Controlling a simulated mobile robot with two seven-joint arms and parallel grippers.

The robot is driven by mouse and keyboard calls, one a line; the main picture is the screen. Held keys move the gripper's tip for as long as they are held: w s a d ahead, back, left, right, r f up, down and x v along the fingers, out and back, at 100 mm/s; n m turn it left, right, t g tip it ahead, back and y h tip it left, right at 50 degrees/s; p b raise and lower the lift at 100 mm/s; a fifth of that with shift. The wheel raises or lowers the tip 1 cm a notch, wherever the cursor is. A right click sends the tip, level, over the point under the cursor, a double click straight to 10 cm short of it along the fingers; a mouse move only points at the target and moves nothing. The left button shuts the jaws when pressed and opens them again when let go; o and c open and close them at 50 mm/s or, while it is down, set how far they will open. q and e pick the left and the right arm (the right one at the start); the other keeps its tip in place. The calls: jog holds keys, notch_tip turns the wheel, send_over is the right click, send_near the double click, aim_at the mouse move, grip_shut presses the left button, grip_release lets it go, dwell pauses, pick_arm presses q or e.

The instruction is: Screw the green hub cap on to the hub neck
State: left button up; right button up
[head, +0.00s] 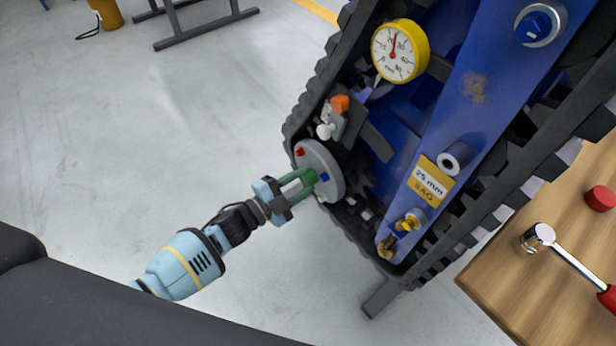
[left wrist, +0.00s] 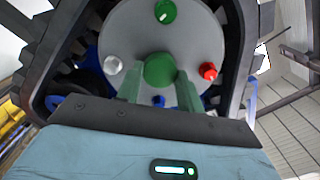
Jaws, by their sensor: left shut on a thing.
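The green hub cap (head: 311,177) is at the middle of a round grey hub disc (head: 318,156) inside the tracked carrier's front end. My left gripper (head: 307,179) comes in from the lower left, with its two green fingers shut on the cap. In the left wrist view the cap (left wrist: 160,70) shows as a round green face between the fingertips (left wrist: 160,78), in front of the grey disc (left wrist: 135,35). The hub neck is hidden behind the cap, so I cannot tell how far the cap sits on it. My right gripper is not in view.
Green (left wrist: 165,12), red (left wrist: 208,71), blue (left wrist: 158,101) and silver (left wrist: 114,65) studs stand around the disc. Black track (head: 315,95) surrounds it closely. A yellow gauge (head: 400,51) is above. A wooden table (head: 520,270) holds a socket wrench (head: 575,266) and red cap (head: 600,198).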

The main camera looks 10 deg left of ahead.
pick_arm(q)
jog(key=m+b, duration=0.1)
jog(key=m, duration=0.2)
jog(key=m+b, duration=0.1)
jog(key=m, duration=0.2)
jog(key=shift+s+d+f+m, duration=0.1)
jog(key=shift+d+m, duration=0.05)
jog(key=shift+m, duration=0.25)
jog(key=shift+m+b, duration=0.55)
jog(key=shift+m, duration=0.35)
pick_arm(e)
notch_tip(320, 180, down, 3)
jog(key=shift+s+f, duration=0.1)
pick_arm(q)
jog(key=m+b, duration=0.1)
jog(key=m, duration=0.2)
jog(key=shift+d+b, duration=0.1)
jog(key=shift+b, duration=0.25)
jog(key=o, duration=0.6)
jog(key=shift+o, duration=1.4)
jog(key=shift+r+p, duration=0.2)
jog(key=shift+p, duration=0.1)
jog(key=shift+o, duration=0.4)
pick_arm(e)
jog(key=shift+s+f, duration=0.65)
